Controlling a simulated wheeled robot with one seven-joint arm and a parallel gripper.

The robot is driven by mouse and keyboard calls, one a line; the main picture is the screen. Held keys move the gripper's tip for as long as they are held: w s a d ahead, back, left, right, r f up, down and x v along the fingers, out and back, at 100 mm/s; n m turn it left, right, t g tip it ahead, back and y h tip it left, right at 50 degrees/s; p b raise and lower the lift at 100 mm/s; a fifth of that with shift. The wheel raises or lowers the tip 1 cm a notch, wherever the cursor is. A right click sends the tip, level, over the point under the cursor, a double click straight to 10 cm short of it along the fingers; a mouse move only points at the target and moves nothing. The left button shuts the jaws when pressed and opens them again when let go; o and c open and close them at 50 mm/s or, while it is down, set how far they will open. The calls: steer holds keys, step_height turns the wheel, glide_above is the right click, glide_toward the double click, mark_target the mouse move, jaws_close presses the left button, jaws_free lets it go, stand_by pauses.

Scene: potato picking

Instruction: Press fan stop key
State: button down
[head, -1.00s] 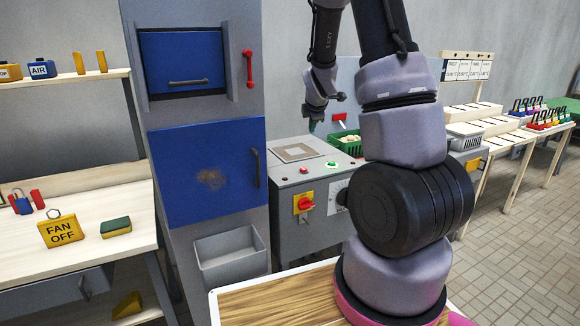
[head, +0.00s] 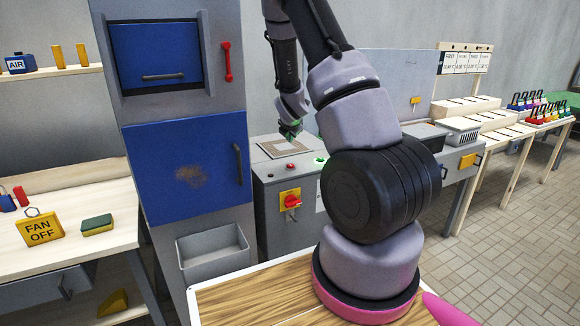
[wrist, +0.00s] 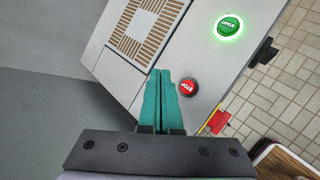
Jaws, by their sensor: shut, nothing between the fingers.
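The red stop key (wrist: 188,88) is a round button on top of the grey cabinet, with a lit green start key (wrist: 229,26) farther up and right in the wrist view. In the head view the stop key (head: 291,166) is on the cabinet top in front of the square grille. My gripper (wrist: 165,72) is shut and empty, its teal fingers pressed together. In the wrist view the fingertips appear just left of the stop key; the height gap cannot be told. In the head view my gripper (head: 289,136) is above the cabinet's grille, behind the key.
A red rotary switch on a yellow plate (head: 290,199) is on the cabinet front. The square grille (wrist: 148,30) lies on its top. A blue-doored locker (head: 187,168) stands left of it. A yellow FAN OFF tag (head: 40,228) sits on the left bench.

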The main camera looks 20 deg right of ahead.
mark_target(290, 166)
steer(key=shift+f, duration=4)
steer(key=shift+f, duration=0.15)
steer(key=shift+f, duration=0.25)
steer(key=shift+f, duration=0.45)
steer(key=shift+s+r, duration=0.1)
steer(key=shift+r, duration=0.75)
steer(key=shift+r, duration=2.5)
